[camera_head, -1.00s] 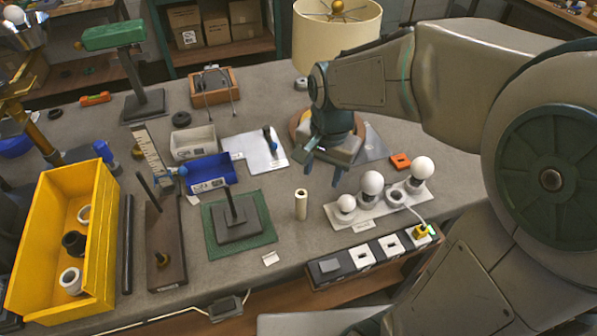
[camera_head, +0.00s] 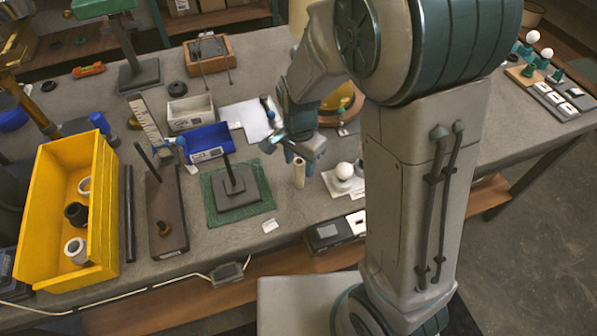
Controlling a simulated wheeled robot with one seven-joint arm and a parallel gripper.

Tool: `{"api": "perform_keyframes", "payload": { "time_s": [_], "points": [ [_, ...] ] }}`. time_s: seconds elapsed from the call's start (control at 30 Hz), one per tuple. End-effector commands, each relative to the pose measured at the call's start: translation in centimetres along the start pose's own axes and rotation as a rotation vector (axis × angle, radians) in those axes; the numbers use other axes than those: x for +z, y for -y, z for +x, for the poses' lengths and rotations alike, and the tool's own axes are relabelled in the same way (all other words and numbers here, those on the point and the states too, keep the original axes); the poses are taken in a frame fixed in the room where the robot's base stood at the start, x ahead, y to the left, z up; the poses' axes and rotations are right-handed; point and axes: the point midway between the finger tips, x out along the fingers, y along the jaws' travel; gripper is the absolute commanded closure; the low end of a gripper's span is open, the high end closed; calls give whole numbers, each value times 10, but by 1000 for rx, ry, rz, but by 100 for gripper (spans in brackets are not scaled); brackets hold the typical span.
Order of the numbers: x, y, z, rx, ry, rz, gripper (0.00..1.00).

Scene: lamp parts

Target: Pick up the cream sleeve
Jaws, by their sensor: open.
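The cream sleeve (camera_head: 299,174) stands upright on the grey workbench, right of the green mat. It is a small hollow-looking cylinder. My gripper (camera_head: 300,157) is open and points down at the sleeve's upper end. Its fingers appear on either side of the sleeve's top in the picture. I cannot tell whether the sleeve is between them or whether they touch it. Nothing is seen held.
A green mat (camera_head: 262,205) with a dark post stand lies left of the sleeve. A white bulb (camera_head: 344,171) on a pale holder stands close on the right. A yellow bin (camera_head: 38,190) is far left. My arm hides the bench's right part.

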Motion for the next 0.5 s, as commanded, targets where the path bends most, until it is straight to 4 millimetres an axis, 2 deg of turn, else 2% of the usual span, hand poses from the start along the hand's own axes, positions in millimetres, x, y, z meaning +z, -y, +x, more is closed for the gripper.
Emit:
{"api": "perform_keyframes", "payload": {
  "time_s": [0.3,0.5],
  "points": [
    [4,-1,41,4,2,0,53],
    [4,-1,47,1,0,0,53]
  ]
}}
